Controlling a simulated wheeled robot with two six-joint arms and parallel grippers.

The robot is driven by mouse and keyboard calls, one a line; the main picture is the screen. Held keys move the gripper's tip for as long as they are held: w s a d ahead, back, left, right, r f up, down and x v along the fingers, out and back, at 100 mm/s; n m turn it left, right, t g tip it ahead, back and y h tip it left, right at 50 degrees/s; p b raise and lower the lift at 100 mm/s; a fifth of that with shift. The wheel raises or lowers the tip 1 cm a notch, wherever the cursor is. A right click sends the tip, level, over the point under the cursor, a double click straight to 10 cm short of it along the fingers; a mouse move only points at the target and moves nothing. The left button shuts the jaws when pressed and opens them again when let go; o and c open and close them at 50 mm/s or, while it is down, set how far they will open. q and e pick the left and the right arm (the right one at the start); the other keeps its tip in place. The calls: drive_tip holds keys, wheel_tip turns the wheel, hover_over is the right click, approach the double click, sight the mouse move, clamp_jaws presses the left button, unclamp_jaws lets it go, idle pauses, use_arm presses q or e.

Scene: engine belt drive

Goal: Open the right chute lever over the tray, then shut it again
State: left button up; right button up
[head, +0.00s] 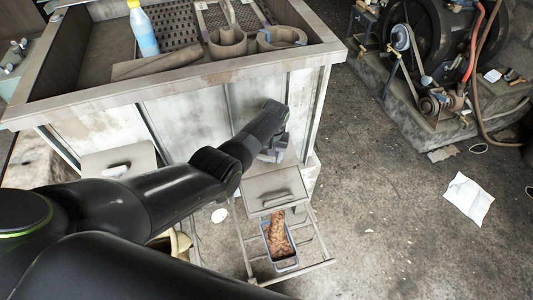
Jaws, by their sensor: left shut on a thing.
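The right chute (272,184) is a grey metal box low on the front of the pale cabinet, with a handle on its front. Below it a small blue-grey tray (285,267) stands on a metal rack and holds brown lumpy material. My left gripper (272,156) is just above the chute, against the cabinet front. It is shut on what looks like the right chute lever, which my wrist and fingers mostly hide. I cannot tell the lever's exact angle. My right gripper is not in view.
A similar left chute (118,160) is on the cabinet front, partly behind my arm. The cabinet top (200,75) carries a blue bottle (143,32) and round metal parts. An engine with a belt (425,60) stands at the right. Paper (467,199) lies on open floor.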

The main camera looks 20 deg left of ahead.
sight(274, 160)
use_arm(q)
drive_tip(key=m, duration=0.2)
drive_tip(key=m+y, duration=0.1)
drive_tip(key=m, duration=0.2)
drive_tip(key=shift+d+m+y+p, duration=0.15)
drive_tip(key=shift+m+y+p, duration=0.15)
drive_tip(key=shift+p, duration=0.05)
drive_tip(key=m+y+p, duration=0.1)
drive_tip(key=m, duration=0.3)
drive_tip(key=shift+d+m+t, duration=0.1)
drive_tip(key=shift+m+t, duration=0.3)
drive_tip(key=shift+m, duration=0.3)
drive_tip(key=o, duration=1)
drive_tip(key=p+v, duration=0.3)
drive_tip(key=v, duration=0.3)
drive_tip(key=shift+s, duration=0.1)
drive_tip(key=v, duration=1.1)
drive_tip(key=shift+s+d+p, duration=0.1)
drive_tip(key=shift+d+p, duration=0.2)
drive_tip(key=shift+p, duration=0.05)
